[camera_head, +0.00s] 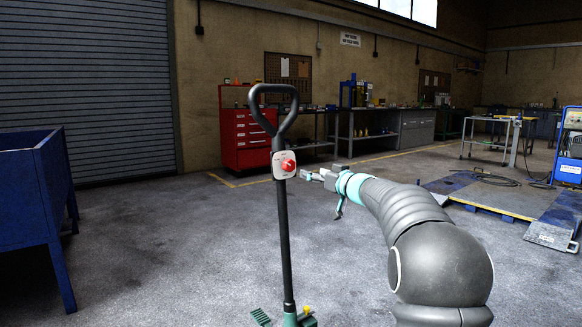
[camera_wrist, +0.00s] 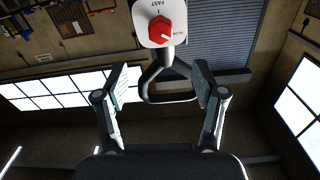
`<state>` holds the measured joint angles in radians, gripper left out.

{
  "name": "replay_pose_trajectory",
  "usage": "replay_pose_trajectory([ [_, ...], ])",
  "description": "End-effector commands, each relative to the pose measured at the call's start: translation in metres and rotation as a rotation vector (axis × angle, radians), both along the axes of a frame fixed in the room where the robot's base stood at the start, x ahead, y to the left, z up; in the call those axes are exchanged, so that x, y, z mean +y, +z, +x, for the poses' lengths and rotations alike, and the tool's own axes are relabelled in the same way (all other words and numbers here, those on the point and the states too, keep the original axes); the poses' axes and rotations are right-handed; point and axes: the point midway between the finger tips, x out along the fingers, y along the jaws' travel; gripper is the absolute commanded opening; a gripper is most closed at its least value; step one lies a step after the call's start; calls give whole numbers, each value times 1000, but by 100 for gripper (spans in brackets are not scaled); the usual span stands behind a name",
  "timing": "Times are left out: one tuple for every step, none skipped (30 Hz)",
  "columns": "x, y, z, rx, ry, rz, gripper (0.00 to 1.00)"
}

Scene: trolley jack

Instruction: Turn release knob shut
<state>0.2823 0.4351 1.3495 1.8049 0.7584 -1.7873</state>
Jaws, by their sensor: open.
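The red release knob (camera_head: 288,165) sits on a pale plate (camera_head: 279,170) on the upright handle of the trolley jack (camera_head: 284,235). In the wrist view the red knob (camera_wrist: 161,28) is near the top centre, on the white plate (camera_wrist: 145,37) marked "FAST" and "SLOW". A white line on the knob points toward the "SLOW" side. My gripper (camera_head: 315,176) is just right of the knob in the head view, apart from it. In the wrist view its two fingers (camera_wrist: 161,88) are spread, with nothing between the pads but the handle's loop (camera_wrist: 172,98) behind.
A blue bin (camera_head: 25,190) stands at the left. A red tool cabinet (camera_head: 246,140) and workbenches line the back wall. A blue platform (camera_head: 480,195) lies on the floor at the right. The grey floor around the jack is mostly clear.

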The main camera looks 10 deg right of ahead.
Motion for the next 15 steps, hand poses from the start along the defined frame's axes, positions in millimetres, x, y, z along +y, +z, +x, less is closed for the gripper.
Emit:
replay_pose_trajectory([
  [4,1,7,2,2,1,69],
  [7,1,11,2,2,1,69],
  [10,1,17,2,3,1,69],
  [12,1,22,4,3,2,69],
  [14,2,27,2,3,1,69],
  [17,1,34,4,3,2,69],
  [20,2,38,2,3,1,69],
  [23,1,43,4,3,2,69],
  [25,2,49,2,3,1,69],
  [27,2,54,3,3,1,69],
  [30,2,58,3,2,1,69],
  [33,2,64,3,3,1,69],
  [35,2,69,3,3,1,69],
  [37,2,73,3,3,1,69],
  [39,2,79,3,3,1,69],
])
